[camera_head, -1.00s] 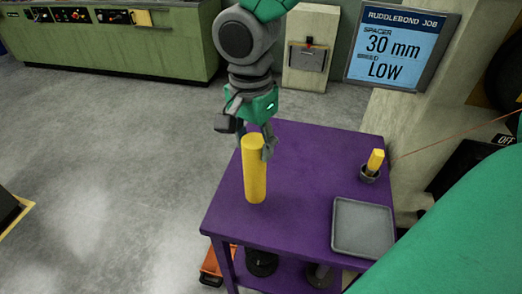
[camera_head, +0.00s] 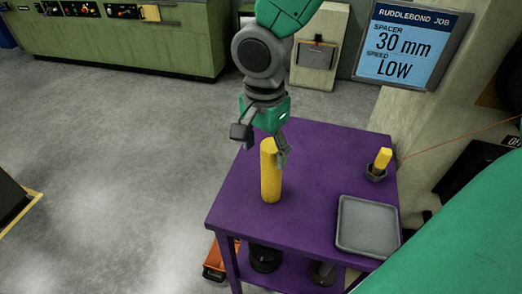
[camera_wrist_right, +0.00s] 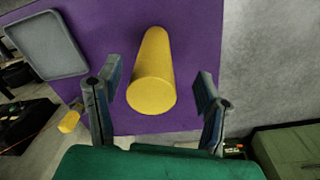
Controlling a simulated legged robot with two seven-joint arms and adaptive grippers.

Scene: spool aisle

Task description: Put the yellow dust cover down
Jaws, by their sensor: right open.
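The yellow dust cover (camera_head: 270,175) is a tall cylinder standing upright on the purple table (camera_head: 318,165), near its left edge. It also shows in the right wrist view (camera_wrist_right: 152,72), end-on between the fingers. My right gripper (camera_head: 265,150) is at the top of the cover, reaching down from above. In the right wrist view my right gripper (camera_wrist_right: 159,80) is open, with a visible gap between each finger and the cover. My left gripper is not in view.
A grey tray (camera_head: 367,228) lies at the table's front right. A sign (camera_head: 405,48) reads spacer 30 mm, speed low. The table's middle is clear.

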